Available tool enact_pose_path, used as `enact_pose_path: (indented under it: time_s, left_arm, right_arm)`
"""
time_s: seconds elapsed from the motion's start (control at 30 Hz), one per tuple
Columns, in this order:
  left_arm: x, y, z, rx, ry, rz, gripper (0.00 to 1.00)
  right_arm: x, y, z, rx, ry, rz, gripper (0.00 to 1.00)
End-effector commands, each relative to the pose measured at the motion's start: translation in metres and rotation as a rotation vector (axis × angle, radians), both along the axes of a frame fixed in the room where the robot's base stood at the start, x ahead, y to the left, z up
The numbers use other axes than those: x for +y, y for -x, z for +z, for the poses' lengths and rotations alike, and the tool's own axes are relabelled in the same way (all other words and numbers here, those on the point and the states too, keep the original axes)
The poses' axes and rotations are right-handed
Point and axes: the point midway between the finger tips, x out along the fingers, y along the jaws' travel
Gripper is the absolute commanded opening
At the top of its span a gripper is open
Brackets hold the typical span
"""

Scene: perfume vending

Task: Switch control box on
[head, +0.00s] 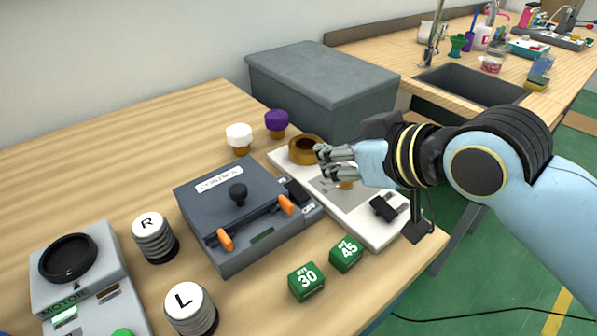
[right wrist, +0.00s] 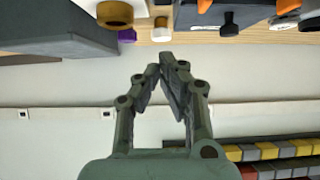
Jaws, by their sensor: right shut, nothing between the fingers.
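The dark grey-blue control box (head: 205,201), labelled CONTROL, sits on the wooden table. It has a black knob (head: 238,192) on top and two orange-tipped levers (head: 287,204). A small black switch (head: 298,192) with a printed plate sits at its right side; I cannot tell its position. My right gripper (head: 319,161) is shut and empty, above the white board (head: 375,235) just right of and behind the box. In the right wrist view its fingertips (right wrist: 167,62) are close together, apart from the box, whose black knob (right wrist: 230,25) shows at the top. My left gripper is not in view.
A brown ring (head: 305,149) sits on the white board. White-capped (head: 239,136) and purple-capped (head: 277,121) bottles stand behind the box. Green blocks 30 (head: 306,282) and 45 (head: 346,254), R (head: 154,238) and L (head: 191,309) cylinders, and a motor unit (head: 108,255) stand nearby. A grey bin (head: 325,90) is behind.

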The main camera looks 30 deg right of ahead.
Motion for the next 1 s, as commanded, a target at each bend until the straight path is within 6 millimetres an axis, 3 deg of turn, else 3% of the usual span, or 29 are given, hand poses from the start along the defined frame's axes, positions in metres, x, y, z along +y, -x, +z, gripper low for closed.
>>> enact_pose_path:
  time_s: [0.4, 0.5, 0.7, 1.0]
  left_arm:
    - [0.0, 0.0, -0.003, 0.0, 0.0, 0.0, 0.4]
    - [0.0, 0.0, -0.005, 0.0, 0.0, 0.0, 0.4]
    - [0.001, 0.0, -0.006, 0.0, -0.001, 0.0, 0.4]
    - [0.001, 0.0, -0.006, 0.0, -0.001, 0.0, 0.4]
  right_arm:
    - [0.011, -0.073, -0.047, -0.001, -0.002, 0.0, 0.0]
    - [0.011, -0.073, -0.065, 0.003, -0.002, 0.0, 0.0]
    - [0.011, -0.077, -0.082, 0.001, -0.001, 0.0, 0.0]
    - [0.011, -0.077, -0.085, -0.001, -0.001, -0.001, 0.0]
